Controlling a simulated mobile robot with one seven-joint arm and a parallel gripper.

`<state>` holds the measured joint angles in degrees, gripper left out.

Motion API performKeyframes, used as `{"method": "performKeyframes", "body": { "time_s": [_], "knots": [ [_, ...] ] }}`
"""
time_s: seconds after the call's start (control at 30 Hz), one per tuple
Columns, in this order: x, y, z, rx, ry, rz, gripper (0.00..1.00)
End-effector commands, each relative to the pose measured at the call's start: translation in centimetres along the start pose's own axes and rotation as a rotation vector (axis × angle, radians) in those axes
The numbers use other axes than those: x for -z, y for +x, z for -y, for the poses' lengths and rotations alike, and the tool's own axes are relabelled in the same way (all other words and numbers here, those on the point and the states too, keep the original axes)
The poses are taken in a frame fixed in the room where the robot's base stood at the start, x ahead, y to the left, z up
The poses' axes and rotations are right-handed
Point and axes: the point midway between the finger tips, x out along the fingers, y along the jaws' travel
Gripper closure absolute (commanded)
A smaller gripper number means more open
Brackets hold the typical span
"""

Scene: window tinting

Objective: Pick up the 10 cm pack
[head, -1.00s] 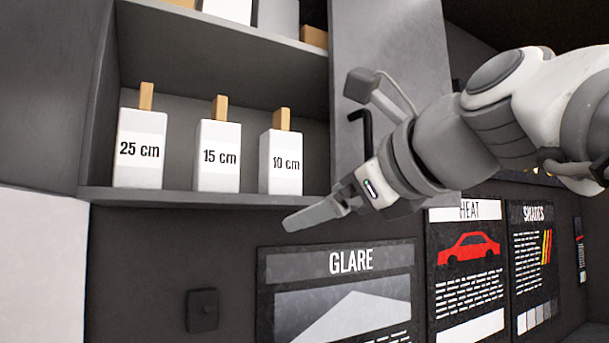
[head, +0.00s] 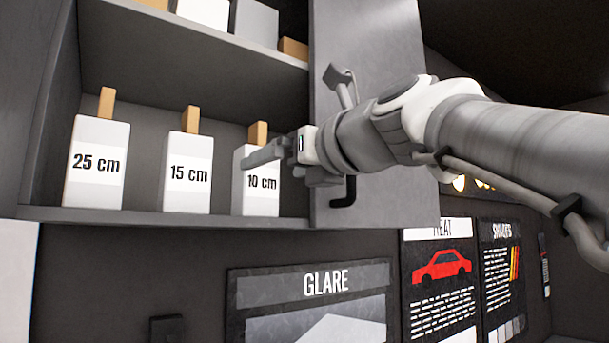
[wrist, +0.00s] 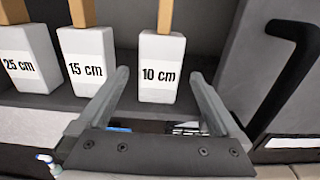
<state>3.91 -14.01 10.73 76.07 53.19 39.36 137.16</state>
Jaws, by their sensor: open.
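In the wrist view my gripper (wrist: 158,85) is open and empty, with one finger toward each side of the pack. Contact cannot be told.
The 15 cm pack (head: 187,180) stands close on the left, near my left finger, and the 25 cm pack (head: 97,170) stands farther left. A cabinet door (head: 375,200) with a black handle (wrist: 288,75) is close on the right. The shelf edge (head: 150,218) runs below.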

Motion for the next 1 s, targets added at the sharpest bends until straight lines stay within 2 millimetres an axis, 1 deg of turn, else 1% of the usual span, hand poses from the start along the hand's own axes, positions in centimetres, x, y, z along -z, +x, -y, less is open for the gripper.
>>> {"method": "performKeyframes", "body": {
  "time_s": [0.03, 0.1, 0.37, 0.5, 0.63, 0.73, 0.93, 0.97, 1.0],
  "knots": [
    [-0.2, 0.9, 0.0, -0.002, 0.001, -0.001, 0.0],
    [-0.2, 1.9, 0.0, -0.001, 0.0, -0.002, 0.0],
    [-0.1, 3.8, 0.0, -0.001, 0.0, -0.002, 0.0],
    [-0.3, 6.0, 0.0, -0.002, 0.0, -0.002, 0.0],
    [-0.2, 7.6, 0.0, -0.001, 0.0, -0.001, 0.0],
    [0.0, 8.1, 0.0, 0.0, -0.001, 0.0, 0.0],
    [0.0, 8.2, 0.0, 0.001, -0.001, 0.0, 0.0],
    [0.0, 8.2, 0.1, 0.001, -0.001, 0.0, 0.04],
    [0.0, 8.2, 0.1, 0.001, -0.001, 0.0, 0.11]
  ]
}}
